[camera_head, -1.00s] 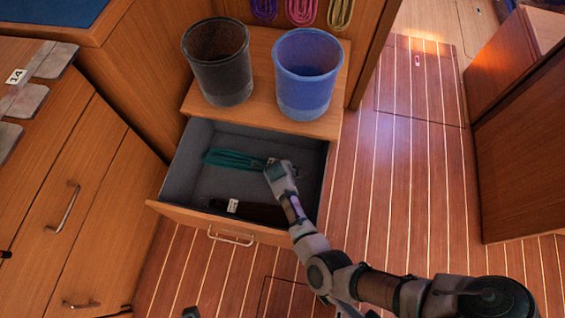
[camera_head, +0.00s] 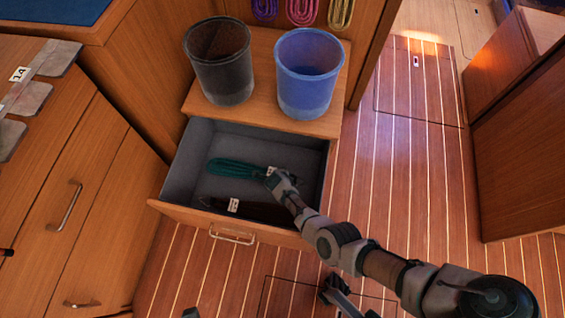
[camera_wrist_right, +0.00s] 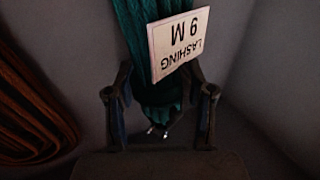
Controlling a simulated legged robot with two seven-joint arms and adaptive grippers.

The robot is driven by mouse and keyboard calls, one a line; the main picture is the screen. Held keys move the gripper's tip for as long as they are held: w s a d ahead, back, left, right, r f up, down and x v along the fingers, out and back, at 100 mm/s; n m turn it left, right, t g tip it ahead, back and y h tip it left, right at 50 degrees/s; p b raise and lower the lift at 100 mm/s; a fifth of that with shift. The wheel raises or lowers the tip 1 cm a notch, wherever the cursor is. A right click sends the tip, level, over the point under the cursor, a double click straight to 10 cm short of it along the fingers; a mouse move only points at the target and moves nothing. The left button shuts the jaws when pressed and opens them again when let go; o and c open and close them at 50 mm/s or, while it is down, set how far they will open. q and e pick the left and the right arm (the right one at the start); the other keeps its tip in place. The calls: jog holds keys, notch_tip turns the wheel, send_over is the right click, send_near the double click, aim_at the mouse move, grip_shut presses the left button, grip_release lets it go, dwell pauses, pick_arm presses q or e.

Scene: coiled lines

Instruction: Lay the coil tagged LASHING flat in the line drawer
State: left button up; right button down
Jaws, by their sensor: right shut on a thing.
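The teal coil (camera_head: 236,168) is inside the open line drawer (camera_head: 178,210), stretched out toward the left from my right gripper. My right gripper (camera_head: 273,178) is low in the drawer at the coil's right end. In the right wrist view the gripper's two fingers (camera_wrist_right: 160,112) stand on either side of the coil's end, shut on it. Whether the whole coil touches the drawer floor I cannot tell.
A dark brown coil (camera_head: 262,213) with a white tag (camera_head: 233,205) lies along the drawer's front; it also shows in the right wrist view (camera_wrist_right: 30,115). A black bucket (camera_head: 220,75) and a blue bucket (camera_head: 309,85) stand on the ledge behind. Coils hang above.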

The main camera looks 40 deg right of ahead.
jog(key=shift+r, duration=0.1)
jog(key=shift+c, duration=1.7)
grip_release()
jog(key=shift+s+a+r, duration=0.15)
jog(key=shift+a+r, duration=0.2)
jog(key=shift+r, duration=0.2)
jog(key=v, duration=1)
jog(key=shift+r, duration=0.2)
